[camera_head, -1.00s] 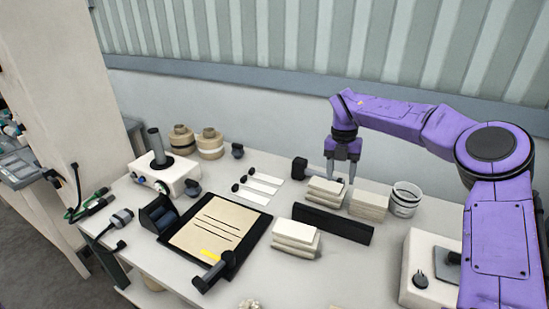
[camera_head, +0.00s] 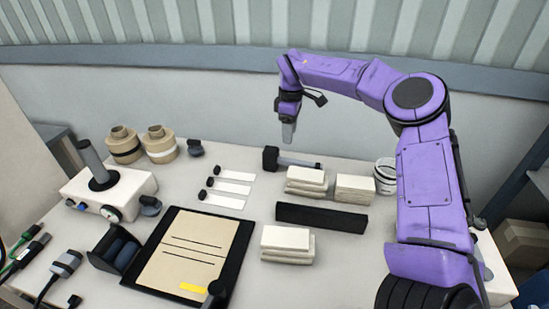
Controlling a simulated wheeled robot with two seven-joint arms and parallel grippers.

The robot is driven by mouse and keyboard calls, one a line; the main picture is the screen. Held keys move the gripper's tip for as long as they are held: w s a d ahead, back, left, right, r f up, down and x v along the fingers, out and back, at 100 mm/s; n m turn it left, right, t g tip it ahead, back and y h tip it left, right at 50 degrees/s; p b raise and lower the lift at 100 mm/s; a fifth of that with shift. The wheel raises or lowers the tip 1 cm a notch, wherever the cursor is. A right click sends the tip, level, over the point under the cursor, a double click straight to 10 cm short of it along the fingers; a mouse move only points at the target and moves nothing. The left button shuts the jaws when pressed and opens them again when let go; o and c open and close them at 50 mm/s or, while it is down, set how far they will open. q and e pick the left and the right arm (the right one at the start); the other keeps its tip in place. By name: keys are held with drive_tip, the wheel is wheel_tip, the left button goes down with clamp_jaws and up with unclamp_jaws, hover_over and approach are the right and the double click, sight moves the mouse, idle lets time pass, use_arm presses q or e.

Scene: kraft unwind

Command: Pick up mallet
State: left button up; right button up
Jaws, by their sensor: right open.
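The mallet (camera_head: 270,159) lies on the white table near the back wall. Its black head is at the left and its handle points right, toward the stacked pale pads. My right gripper (camera_head: 289,137) points down above the mallet, just right of its head in the picture, with a visible gap below the fingertips. It is open and empty, seen nearly edge-on, so one finger mostly hides the other. My left gripper is not in view.
Stacks of pale pads (camera_head: 306,180) and a white cup (camera_head: 385,172) stand right of the mallet. A black bar (camera_head: 321,217) lies in front. White strips with black ends (camera_head: 229,188) lie left. Two tan rolls (camera_head: 159,142) stand at the back left.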

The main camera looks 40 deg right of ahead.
drive_tip(key=p, duration=0.1)
hover_over(284, 159)
drive_tip(key=f, duration=0.4)
drive_tip(key=shift+w+d+f, duration=0.1)
drive_tip(key=shift+w+f, duration=0.15)
drive_tip(key=f+p, duration=0.1)
drive_tip(key=f, duration=0.1)
drive_tip(key=f+p, duration=0.1)
drive_tip(key=shift+s+d+f+p, duration=0.1)
drive_tip(key=shift+s+p, duration=0.2)
drive_tip(key=shift+p, duration=0.05)
wheel_tip(284, 159, down, 2)
drive_tip(key=shift+w+f, duration=0.1)
drive_tip(key=shift+f, duration=0.15)
drive_tip(key=shift+w+f, duration=0.1)
drive_tip(key=shift+f, duration=0.15)
drive_tip(key=shift+r, duration=0.1)
clamp_jaws()
